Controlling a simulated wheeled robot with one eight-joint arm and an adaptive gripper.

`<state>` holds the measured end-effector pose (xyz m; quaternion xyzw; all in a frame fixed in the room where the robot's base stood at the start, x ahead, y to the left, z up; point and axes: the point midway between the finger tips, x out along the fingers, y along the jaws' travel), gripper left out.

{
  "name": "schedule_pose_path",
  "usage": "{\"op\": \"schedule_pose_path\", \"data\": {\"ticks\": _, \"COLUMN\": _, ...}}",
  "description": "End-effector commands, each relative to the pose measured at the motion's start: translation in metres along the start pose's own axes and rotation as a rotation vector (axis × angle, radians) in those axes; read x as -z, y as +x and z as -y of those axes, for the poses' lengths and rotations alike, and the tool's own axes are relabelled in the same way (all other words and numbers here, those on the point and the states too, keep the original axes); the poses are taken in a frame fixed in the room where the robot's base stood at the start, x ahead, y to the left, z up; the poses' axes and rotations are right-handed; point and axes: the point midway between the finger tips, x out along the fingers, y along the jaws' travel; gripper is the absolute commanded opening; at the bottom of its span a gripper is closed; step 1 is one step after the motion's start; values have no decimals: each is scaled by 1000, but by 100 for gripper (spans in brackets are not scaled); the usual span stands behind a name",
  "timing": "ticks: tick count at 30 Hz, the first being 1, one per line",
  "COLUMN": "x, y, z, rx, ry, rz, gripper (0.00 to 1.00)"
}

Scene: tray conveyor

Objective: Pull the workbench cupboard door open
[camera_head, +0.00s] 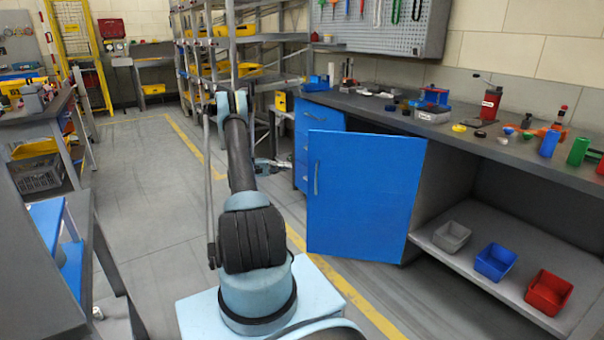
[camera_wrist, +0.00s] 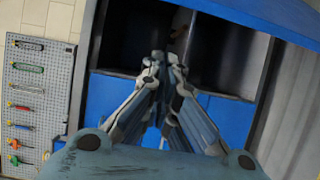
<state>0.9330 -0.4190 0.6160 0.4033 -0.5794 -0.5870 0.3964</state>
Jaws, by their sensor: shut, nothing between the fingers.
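The blue workbench cupboard door (camera_head: 362,195) stands swung well open, out from the bench front. Its upright handle (camera_head: 316,178) is near the door's left edge. The cupboard inside (camera_head: 510,207) is exposed, with a shelf (camera_head: 490,282) in it. My gripper (camera_head: 288,165) is left of the door, at about handle height in the picture; a gap shows between it and the handle. In the wrist view my gripper (camera_wrist: 167,62) has its fingers together with nothing held. Dark open compartments with blue edges lie beyond the fingertips there; I cannot tell which furniture they belong to.
Grey, blue and red bins (camera_head: 547,292) sit on the cupboard shelf. The worktop (camera_head: 390,109) holds many small items. Blue drawers (camera_head: 308,150) are behind the door. A table with crates stands at left. The floor (camera_head: 150,210) left of my arm is clear.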

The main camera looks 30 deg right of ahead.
Motion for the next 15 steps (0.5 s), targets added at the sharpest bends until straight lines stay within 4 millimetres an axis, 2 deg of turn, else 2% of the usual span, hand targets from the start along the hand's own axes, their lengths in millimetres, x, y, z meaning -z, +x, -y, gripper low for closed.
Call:
{"op": "schedule_pose_path", "data": {"ticks": 3, "x": 0, "y": 3, "z": 7, "rx": -13, "ry": 2, "rz": 6, "gripper": 0}}
{"op": "schedule_pose_path", "data": {"ticks": 8, "x": -1, "y": 16, "z": 7, "rx": -16, "ry": 2, "rz": 8, "gripper": 0}}
{"op": "schedule_pose_path", "data": {"ticks": 15, "x": -1, "y": 55, "z": 6, "rx": -15, "ry": 2, "rz": 9, "gripper": 0}}
